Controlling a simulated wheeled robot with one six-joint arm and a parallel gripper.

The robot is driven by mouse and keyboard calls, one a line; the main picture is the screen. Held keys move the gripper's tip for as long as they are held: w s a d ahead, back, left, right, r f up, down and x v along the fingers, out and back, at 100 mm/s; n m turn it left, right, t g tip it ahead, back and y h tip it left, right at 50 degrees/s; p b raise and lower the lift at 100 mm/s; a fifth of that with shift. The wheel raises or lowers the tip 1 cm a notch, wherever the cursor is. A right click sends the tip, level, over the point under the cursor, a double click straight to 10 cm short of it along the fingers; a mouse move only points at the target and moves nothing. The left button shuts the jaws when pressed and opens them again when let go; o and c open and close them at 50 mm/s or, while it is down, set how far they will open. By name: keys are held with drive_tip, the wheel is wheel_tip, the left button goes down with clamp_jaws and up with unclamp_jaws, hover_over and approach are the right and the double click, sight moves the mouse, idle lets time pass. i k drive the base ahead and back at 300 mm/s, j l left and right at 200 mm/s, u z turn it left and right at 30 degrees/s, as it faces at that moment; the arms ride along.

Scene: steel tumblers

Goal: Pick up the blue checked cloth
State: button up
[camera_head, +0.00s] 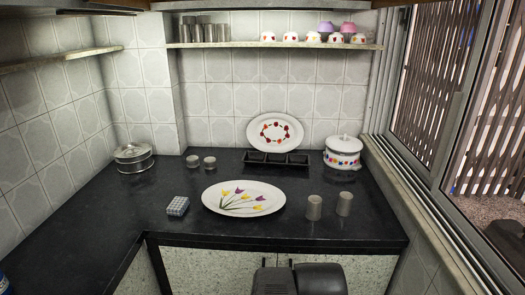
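The blue checked cloth (177,206) is a small, folded, block-like bundle in blue and white. It lies on the black counter (95,240), near the front edge and left of the oval plate. Nothing covers it, and a small gap separates it from the plate. A dark grey part of my arm shows at the bottom edge, right of centre and below the counter front. My gripper's fingers cannot be made out.
A white oval plate with tulips (243,198) lies right of the cloth. Two steel tumblers (314,207) (344,204) stand further right. A steel pot (134,157), two small steel cups, a black tray (275,163) and a white casserole (343,152) stand behind. The left counter is mostly clear.

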sight(178, 206)
drive_tip(key=i+j+z, duration=0.1)
drive_tip(key=i+j, duration=0.25)
drive_tip(key=i, duration=0.2)
drive_tip(key=i+j+z, duration=0.1)
drive_tip(key=i+j, duration=0.3)
drive_tip(key=i, duration=0.1)
